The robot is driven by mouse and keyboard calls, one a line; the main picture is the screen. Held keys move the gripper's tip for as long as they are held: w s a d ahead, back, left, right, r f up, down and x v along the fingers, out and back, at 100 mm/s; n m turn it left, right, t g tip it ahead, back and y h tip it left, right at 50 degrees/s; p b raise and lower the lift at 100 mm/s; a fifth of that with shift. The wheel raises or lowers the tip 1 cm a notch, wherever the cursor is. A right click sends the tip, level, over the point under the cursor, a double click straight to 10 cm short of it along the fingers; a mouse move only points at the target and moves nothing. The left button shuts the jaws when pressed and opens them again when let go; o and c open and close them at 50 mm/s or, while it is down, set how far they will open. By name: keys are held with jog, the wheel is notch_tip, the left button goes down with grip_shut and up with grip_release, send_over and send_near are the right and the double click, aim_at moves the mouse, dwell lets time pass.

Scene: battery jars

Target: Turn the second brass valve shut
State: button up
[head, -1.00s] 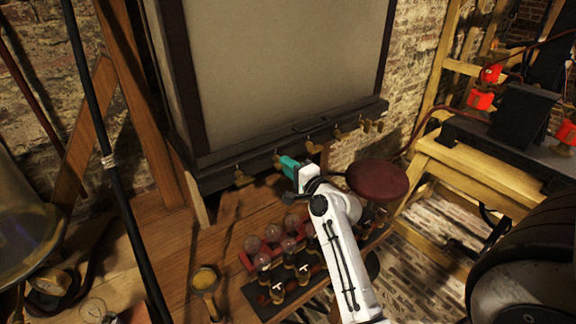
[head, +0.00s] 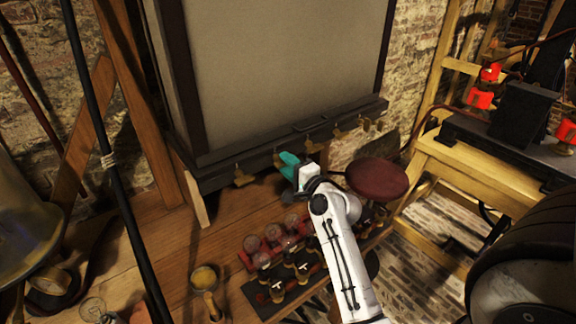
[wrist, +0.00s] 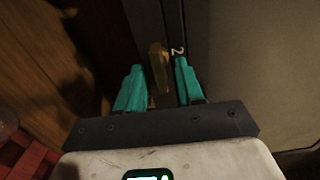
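The second brass valve (wrist: 158,68) shows in the wrist view as a narrow upright handle beside a painted "2" on the dark rail. My gripper (wrist: 159,66) has its two teal fingers apart, one on each side of the handle, with visible gaps. I cannot tell how deep the handle sits between them. In the head view my gripper (head: 287,163) is at the dark rail (head: 225,173) under the large pale panel and largely hides this valve.
A brass valve (head: 243,178) hangs left of my gripper, and another (head: 313,146) to its right, with more farther along. Glass bulbs (head: 272,232) stand on the wooden bench below. A round dark-red seat (head: 377,178) is right of my arm.

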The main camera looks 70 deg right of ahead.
jog(key=shift+s+a, duration=0.1)
jog(key=b+v, duration=0.3)
jog(key=v, duration=0.7)
jog(key=shift+s, duration=0.3)
jog(key=shift+w+a, duration=0.1)
jog(key=shift+a, duration=0.05)
jog(key=w+a+f+n+g+y, duration=0.35)
jog(key=a+f+n+y, duration=0.2)
jog(key=a+n, duration=0.5)
jog(key=w+a+f+n+g+y, duration=0.2)
jog(key=w+a+f+n+y, duration=0.35)
jog(key=a, duration=0.75)
jog(key=s+a+f+n+g+h, duration=0.1)
jog(key=s+a+f+n+g, duration=0.35)
jog(key=a+n, duration=0.3)
jog(key=s+d+f+g+b, duration=0.1)
jog(key=s+f+g, duration=0.3)
jog(key=s+f, duration=0.4)
jog(key=s+b, duration=0.1)
jog(key=s, duration=0.2)
jog(key=shift+s+d+h, duration=0.15)
jog(key=shift+d+h, duration=0.15)
jog(key=shift+d, duration=0.05)
